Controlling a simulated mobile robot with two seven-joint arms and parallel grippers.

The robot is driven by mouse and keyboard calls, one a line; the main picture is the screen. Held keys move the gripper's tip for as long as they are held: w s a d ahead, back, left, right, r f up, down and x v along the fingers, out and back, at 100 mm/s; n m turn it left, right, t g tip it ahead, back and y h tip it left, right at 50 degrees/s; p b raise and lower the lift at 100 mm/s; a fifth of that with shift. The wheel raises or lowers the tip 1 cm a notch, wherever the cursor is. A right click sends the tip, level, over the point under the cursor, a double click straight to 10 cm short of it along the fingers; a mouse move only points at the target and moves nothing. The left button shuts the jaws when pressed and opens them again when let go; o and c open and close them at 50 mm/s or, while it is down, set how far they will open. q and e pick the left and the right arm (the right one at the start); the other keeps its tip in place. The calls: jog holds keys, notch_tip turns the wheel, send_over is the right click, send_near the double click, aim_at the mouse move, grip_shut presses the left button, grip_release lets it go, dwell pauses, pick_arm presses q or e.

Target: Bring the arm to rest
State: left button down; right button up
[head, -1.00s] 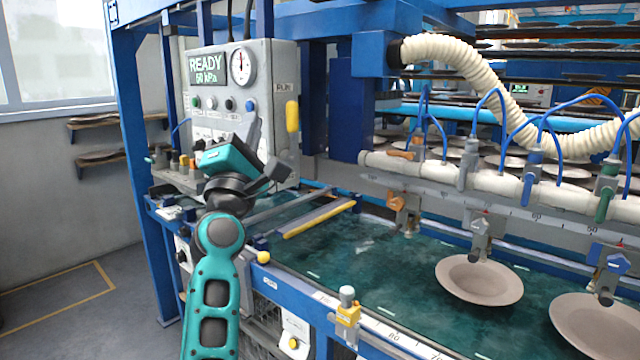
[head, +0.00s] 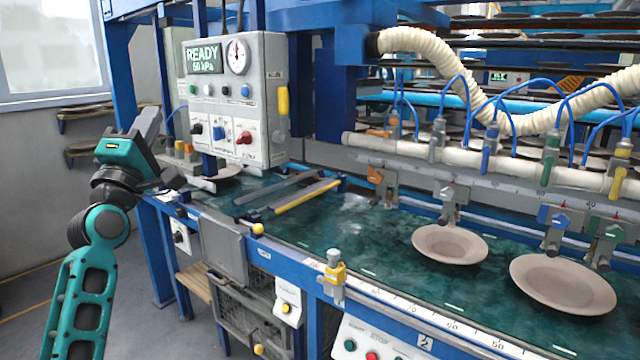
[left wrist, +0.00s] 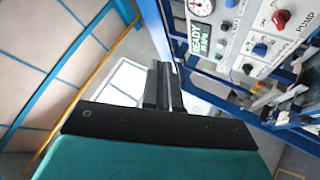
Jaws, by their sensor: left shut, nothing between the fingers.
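My left arm comes in at the left of the head view. Its gripper (head: 150,128) is raised in the air, left of the control panel (head: 240,100) and above the left end of the machine. It is shut and empty. In the left wrist view the closed fingers (left wrist: 164,88) show at the middle, with nothing between them, and the panel is at the upper right. My right gripper is not in view.
Two plates (head: 450,244) (head: 563,284) lie on the green bed (head: 380,250) under a white pipe (head: 460,152) with valves. A blue post stands close by the left arm. Open floor lies at the lower left.

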pick_arm(q)
jog(key=s+a+r+m, duration=0.2)
jog(key=a, duration=0.4)
jog(key=s+a+r+m, duration=0.1)
jog(key=a+r+m, duration=0.15)
jog(key=a, duration=0.35)
jog(key=s+d+f+m+g, duration=0.2)
jog(key=f+m+g, duration=0.1)
jog(key=f, duration=0.8)
jog(key=s+d+f+m+g, duration=0.15)
jog(key=f+m, duration=0.25)
jog(key=f, duration=0.8)
jog(key=s+d+f+m+g, duration=0.1)
jog(key=d+f+m+g, duration=0.25)
jog(key=f, duration=0.75)
jog(key=s+d+f+m+g, duration=0.2)
jog(key=s+f+m+g, duration=0.2)
jog(key=s+f, duration=0.8)
jog(key=s+d+f+m+g, duration=0.3)
jog(key=s+f+m, duration=0.2)
jog(key=s+f, duration=0.65)
jog(key=d+n, duration=0.5)
jog(key=d, duration=0.5)
jog(key=shift+t+h, duration=0.3)
jog(key=shift+t, duration=0.1)
